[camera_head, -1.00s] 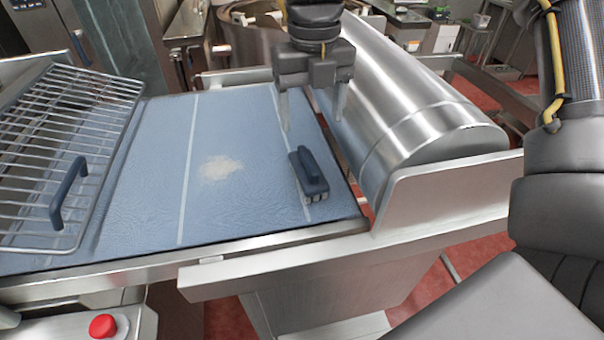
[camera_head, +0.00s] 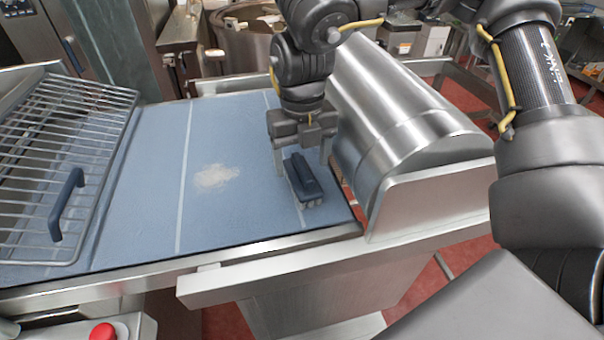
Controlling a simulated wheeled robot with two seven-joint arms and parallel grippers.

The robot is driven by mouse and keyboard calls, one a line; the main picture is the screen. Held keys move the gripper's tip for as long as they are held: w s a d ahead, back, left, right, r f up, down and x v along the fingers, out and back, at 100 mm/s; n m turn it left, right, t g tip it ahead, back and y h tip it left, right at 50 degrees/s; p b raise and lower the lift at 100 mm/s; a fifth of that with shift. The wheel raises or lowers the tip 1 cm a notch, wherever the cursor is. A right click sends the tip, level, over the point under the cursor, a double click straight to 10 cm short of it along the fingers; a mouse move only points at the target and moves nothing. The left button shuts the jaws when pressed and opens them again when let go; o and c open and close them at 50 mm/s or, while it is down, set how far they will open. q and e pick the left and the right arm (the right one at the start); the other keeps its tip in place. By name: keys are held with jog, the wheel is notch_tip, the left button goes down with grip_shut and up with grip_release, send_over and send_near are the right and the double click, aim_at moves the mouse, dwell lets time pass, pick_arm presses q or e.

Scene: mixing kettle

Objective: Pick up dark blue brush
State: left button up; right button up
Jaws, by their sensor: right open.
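The dark blue brush (camera_head: 304,180) lies on the blue belt surface (camera_head: 150,165), near its right front corner, handle up and bristles down. My right gripper (camera_head: 302,168) points down at the brush's far end. Its fingers are open, one to the left and one to the right of the brush. I cannot tell whether either finger touches it. My left gripper is not in view.
A pale powder patch (camera_head: 215,176) lies on the belt left of the brush. A wire grate (camera_head: 60,150) with a blue handle (camera_head: 66,205) stands at the left. A steel cylinder cover (camera_head: 400,110) is close on the right. A red button (camera_head: 103,332) is at the lower left.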

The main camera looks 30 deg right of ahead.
jog(key=shift+w+f, duration=0.1)
jog(key=shift+f, duration=1.1)
jog(key=c, duration=1.1)
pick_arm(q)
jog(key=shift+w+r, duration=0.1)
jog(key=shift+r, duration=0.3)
pick_arm(e)
jog(key=shift+r, duration=0.1)
